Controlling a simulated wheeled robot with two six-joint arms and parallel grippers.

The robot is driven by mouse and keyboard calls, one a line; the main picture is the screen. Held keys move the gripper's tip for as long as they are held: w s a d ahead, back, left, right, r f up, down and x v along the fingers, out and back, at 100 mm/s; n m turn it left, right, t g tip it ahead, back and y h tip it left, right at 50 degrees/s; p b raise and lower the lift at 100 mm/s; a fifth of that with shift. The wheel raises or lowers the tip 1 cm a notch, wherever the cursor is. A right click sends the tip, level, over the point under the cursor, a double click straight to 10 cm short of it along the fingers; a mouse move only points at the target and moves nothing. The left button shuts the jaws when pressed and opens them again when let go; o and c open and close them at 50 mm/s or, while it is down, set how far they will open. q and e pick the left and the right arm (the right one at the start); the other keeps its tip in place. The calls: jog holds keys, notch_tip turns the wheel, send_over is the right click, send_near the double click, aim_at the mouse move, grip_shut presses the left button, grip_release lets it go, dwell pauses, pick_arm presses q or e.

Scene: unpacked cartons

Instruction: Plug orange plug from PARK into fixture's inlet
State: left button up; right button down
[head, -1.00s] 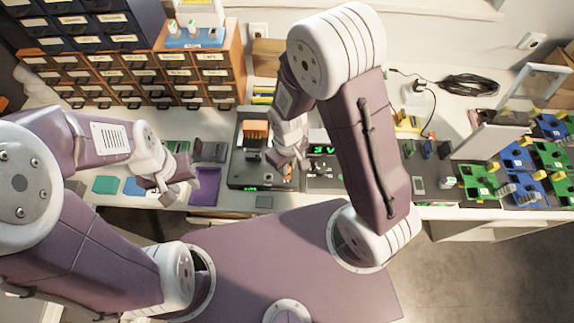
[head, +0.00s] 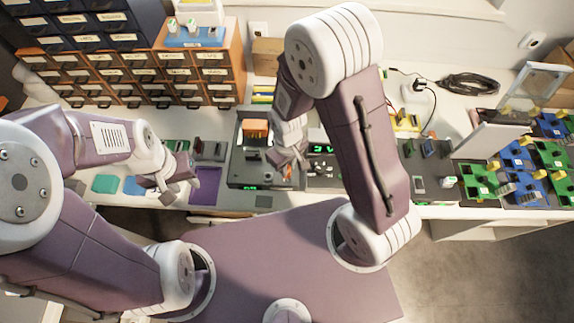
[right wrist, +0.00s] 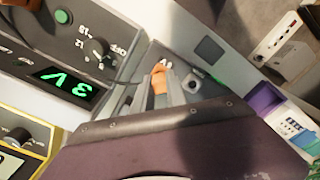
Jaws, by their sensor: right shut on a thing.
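The orange plug (right wrist: 159,82) is between the fingers of my right gripper (right wrist: 160,92) in the right wrist view; the gripper is shut on it. In the head view my right gripper (head: 288,160) is over the right part of the dark fixture (head: 246,172). The inlet cannot be made out, and I cannot tell whether the plug touches anything. White lettering just beyond the plug is partly covered and unreadable. My left gripper (head: 180,190) is open and empty in front of the bench, left of the purple tray (head: 206,186).
A meter with a green display (right wrist: 62,84) stands beside the fixture; it also shows in the head view (head: 321,149). Drawer cabinets (head: 190,75) stand at the back left. Boards with green and blue modules (head: 520,172) fill the right. A black cable coil (head: 470,84) lies behind.

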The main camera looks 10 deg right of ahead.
jog(key=shift+f, duration=0.35)
dwell(0.3)
jog(key=c, duration=1.3)
grip_release()
